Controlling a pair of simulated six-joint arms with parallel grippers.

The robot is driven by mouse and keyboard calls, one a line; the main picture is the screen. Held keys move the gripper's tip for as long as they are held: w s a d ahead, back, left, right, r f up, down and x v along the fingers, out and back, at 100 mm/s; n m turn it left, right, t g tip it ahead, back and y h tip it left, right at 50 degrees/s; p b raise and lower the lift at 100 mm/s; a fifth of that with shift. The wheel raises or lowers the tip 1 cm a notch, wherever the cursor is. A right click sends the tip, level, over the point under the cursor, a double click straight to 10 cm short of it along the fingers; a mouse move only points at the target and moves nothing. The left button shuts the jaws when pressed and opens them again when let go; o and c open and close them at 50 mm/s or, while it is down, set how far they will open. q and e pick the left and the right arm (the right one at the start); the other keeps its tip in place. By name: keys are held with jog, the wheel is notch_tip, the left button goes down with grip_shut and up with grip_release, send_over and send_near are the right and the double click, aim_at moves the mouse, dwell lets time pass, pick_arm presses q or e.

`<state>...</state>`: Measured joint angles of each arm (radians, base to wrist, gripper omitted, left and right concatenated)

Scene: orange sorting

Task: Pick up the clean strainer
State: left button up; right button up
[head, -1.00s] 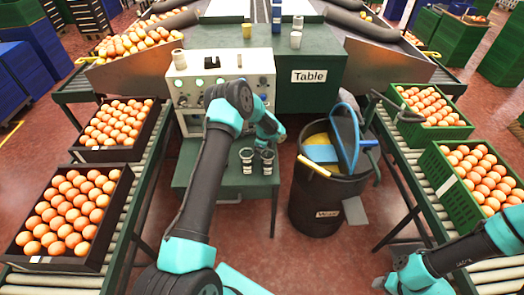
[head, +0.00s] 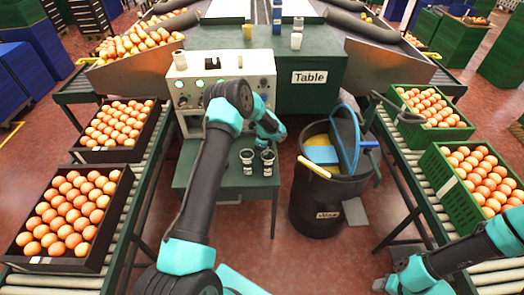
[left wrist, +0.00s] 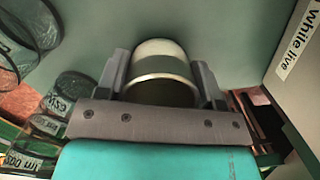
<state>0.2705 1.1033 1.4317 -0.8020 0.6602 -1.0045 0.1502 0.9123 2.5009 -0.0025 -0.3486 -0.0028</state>
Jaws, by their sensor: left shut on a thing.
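My left gripper (left wrist: 165,88) is shut on a pale cup-shaped thing (left wrist: 162,62), held between both fingers, which looks like the strainer. Its rim and dark inside face the camera in the left wrist view; I cannot tell whether it is clean. In the head view my left gripper (head: 275,128) is at the front right of the white control box, and the held thing is hidden there. My right gripper (head: 380,285) is at the bottom right, near the right conveyor; its fingers are too small to read.
Two labelled cups (head: 246,160) stand on the small green table (head: 220,180). The control box (head: 222,72) stands behind. A dark bin (head: 318,208) with a blue lid (head: 347,138) is to the right. Crates of oranges (head: 62,262) line both conveyors.

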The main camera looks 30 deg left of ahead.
pick_arm(q)
notch_tip(320, 180, up, 9)
dwell(0.3)
dwell(0.5)
